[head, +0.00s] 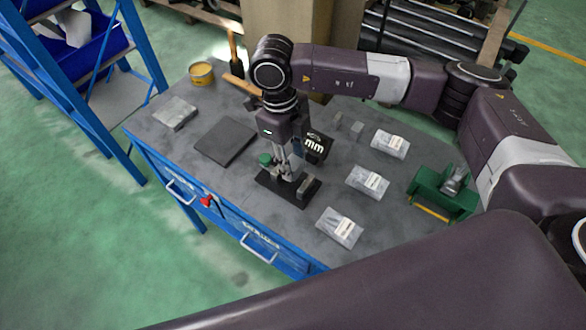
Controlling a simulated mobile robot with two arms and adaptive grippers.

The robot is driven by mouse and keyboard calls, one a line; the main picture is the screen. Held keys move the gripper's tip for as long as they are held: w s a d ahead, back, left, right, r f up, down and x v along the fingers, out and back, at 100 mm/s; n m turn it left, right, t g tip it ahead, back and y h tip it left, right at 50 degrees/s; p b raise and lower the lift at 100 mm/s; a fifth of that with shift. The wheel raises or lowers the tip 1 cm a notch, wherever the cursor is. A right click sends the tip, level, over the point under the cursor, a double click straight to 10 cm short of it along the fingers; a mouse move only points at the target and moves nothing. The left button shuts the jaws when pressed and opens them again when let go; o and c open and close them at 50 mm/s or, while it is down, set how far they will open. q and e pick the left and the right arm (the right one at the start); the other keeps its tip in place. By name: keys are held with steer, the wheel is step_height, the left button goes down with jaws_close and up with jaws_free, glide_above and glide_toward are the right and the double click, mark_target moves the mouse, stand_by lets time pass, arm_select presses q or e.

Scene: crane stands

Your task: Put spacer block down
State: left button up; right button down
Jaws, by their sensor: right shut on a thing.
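My right gripper (290,164) points down over a small stand on the workbench. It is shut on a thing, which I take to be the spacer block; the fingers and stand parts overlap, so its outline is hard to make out. The stand has a flat black base (272,192), a green knob (265,159) and metal parts. A small grey block (308,187) shows at the right end of the base, just below the fingertips; whether the fingers touch it is unclear. A black box marked "mm" (316,147) is right behind the gripper. My left gripper is not in view.
The front-left bench top is clear.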

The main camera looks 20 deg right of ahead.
mark_target(293, 183)
step_height(293, 183, down, 4)
steer(key=shift+f+p, duration=0.25)
steer(key=shift+p, duration=0.4)
steer(key=shift+f, duration=0.3)
steer(key=c, duration=1.5)
jaws_free()
steer(key=shift+r, duration=0.1)
steer(key=shift+r, duration=0.2)
step_height(293, 183, up, 12)
steer(key=w+a+b, duration=0.1)
steer(key=b, duration=0.3)
steer(key=shift+w+f+b, duration=0.15)
steer(key=shift+w+b, duration=0.05)
steer(key=shift+b, duration=0.1)
